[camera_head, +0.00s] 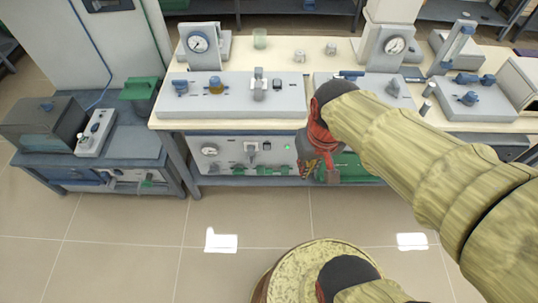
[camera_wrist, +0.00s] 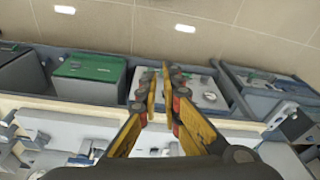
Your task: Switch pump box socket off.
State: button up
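A box with a pale front panel (camera_head: 240,155) sits under the bench in the head view, apparently the pump box. Its panel carries a round gauge (camera_head: 209,151), a switch-like part (camera_head: 252,148), a small dark socket-like part (camera_head: 267,146), a small green light (camera_head: 287,146) and green fittings along the bottom. The panel also shows in the wrist view (camera_wrist: 200,92). My gripper (camera_head: 320,175) hangs beside the panel's right end, in front of the bench. In the wrist view its yellow fingers (camera_wrist: 158,85) come close together with nothing visible between them. Whether the tips touch is unclear.
A green-topped box (camera_wrist: 90,68) stands beside the panel box. The bench top (camera_head: 290,55) overhangs both and carries a grey control unit (camera_head: 230,95) near its front edge. A side table (camera_head: 120,150) stands at the left. The tiled floor in front is mostly clear.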

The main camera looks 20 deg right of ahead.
jog(key=f+g, duration=0.1)
jog(key=f, duration=0.2)
jog(key=w+f+m+g+y, duration=0.1)
jog(key=f, duration=0.2)
jog(key=w+d+f+m+g+y, duration=0.1)
jog(key=f, duration=0.1)
jog(key=shift+f, duration=0.4)
grip_shut()
jog(key=w+a+f+m+t+y, duration=0.25)
jog(key=f+m+y, duration=0.25)
jog(key=f+m, duration=0.45)
jog(key=w+a+f+m+t+y, duration=0.1)
jog(key=w+a+f+m+y, duration=0.25)
jog(key=f+m, duration=0.65)
jog(key=w+a+f+m+t+y, duration=0.1)
jog(key=w+a+f+m+y, duration=0.3)
jog(key=f, duration=1.1)
jog(key=w+d+f+m+t+h, duration=0.1)
jog(key=w+d+f+m+t, duration=0.2)
jog(key=f+m+t, duration=0.3)
jog(key=w+d+f+m+t+h, duration=0.1)
jog(key=w+d+f+m+t, duration=0.25)
jog(key=m, duration=0.45)
jog(key=w+d+r+m+t+h, duration=0.3)
jog(key=w+d+m+t+h, duration=0.1)
jog(key=d+m, duration=0.3)
jog(key=shift+w+d+r+b, duration=0.2)
jog(key=shift+w+d+b, duration=0.15)
jog(key=shift+w+d, duration=0.5)
